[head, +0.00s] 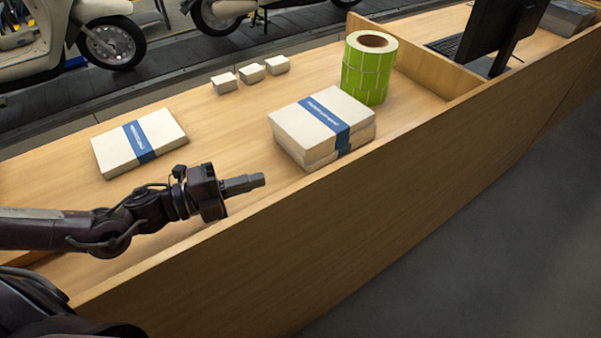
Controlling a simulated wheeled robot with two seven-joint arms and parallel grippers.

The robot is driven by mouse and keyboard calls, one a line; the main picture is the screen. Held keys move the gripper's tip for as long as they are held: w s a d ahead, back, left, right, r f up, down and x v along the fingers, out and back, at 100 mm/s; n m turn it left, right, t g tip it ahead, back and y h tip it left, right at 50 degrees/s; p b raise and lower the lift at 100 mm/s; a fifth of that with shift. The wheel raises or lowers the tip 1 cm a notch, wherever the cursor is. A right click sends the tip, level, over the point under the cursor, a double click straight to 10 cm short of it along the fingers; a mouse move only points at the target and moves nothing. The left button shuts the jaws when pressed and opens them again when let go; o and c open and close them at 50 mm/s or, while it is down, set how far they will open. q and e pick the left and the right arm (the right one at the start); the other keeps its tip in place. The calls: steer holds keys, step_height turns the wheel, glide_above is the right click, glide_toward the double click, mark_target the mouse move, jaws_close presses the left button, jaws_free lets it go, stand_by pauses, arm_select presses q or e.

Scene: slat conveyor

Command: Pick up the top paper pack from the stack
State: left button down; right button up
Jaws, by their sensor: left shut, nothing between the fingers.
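A stack of paper packs sits on the wooden counter, right of the middle in the head view. Its top paper pack (298,119) is off-white with a blue band. It lies flat on a lower pack (324,162), turned slightly against it. My left gripper (260,180) is shut and empty, to the left of the stack and on its near side, apart from it. A single paper pack (167,131) with a blue band lies flat on the counter behind my left arm. My right gripper is not in view.
A roll of green labels (366,75) stands just behind the stack. Several small white boxes (251,73) lie in a row at the back. The counter (225,118) has a raised front panel (330,225). A monitor (505,30) and keyboard stand far right. Scooters are beyond.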

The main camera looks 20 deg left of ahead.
arm_select(q)
steer(key=shift+a+f+m+b, duration=0.1)
steer(key=shift+f+m+b, duration=0.25)
steer(key=shift+f, duration=0.3)
steer(key=shift+w+d+r, duration=0.1)
steer(key=shift+w+d, duration=0.05)
steer(key=shift+d, duration=0.1)
steer(key=shift+h, duration=0.3)
steer(key=x, duration=0.9)
steer(key=shift+d+r, duration=0.1)
steer(key=w, duration=0.1)
steer(key=w+a, duration=0.1)
steer(key=w, duration=0.1)
steer(key=shift+p, duration=0.4)
steer(key=shift+w+a+f, duration=0.2)
steer(key=shift+w+a, duration=0.05)
steer(key=shift+w, duration=0.1)
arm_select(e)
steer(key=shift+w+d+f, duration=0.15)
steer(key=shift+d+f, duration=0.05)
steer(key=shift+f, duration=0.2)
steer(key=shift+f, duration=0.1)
